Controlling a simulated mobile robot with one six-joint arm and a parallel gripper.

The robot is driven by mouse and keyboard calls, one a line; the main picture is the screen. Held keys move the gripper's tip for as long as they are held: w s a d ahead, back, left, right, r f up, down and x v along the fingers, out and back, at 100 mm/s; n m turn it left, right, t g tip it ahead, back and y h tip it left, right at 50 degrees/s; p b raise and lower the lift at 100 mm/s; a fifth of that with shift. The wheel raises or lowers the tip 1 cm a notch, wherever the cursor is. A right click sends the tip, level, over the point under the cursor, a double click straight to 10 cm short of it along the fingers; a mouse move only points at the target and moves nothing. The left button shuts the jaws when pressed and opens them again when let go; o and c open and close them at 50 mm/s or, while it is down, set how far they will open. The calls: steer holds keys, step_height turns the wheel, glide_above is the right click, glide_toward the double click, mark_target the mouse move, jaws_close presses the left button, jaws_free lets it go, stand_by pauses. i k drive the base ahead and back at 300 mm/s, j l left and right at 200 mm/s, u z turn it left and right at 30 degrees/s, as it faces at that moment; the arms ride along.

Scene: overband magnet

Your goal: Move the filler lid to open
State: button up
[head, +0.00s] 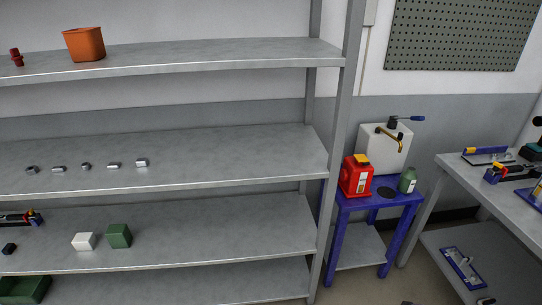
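No part is plainly recognisable as the filler lid at this distance. A white tank (377,145) with a brass spout (390,138) stands at the back of a blue stand, with a dark fitting and a blue-ended lever (412,118) at its top. A red can (356,178) with a yellow-and-black top stands on the blue stand in front of the tank. A flat dark disc (386,192) lies to the can's right. I cannot tell whether any lid here is open or shut. My gripper is not in view.
A grey shelf rack (230,165) fills the left, with small metal parts, boxes and an orange pot (84,44). The blue stand (365,201) also holds a green bottle (407,180). A workbench (470,187) with tools is at right. Little floor shows between them.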

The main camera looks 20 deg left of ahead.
mark_target(360, 158)
steer(key=u, duration=0.15)
steer(key=i+l+u, duration=0.15)
steer(key=i, duration=0.3)
steer(key=i+l+u, duration=0.15)
steer(key=i, duration=0.35)
steer(key=i+l+u, duration=0.2)
steer(key=i, duration=0.25)
steer(key=i+l+u, duration=0.15)
steer(key=i, duration=0.3)
steer(key=l, duration=0.1)
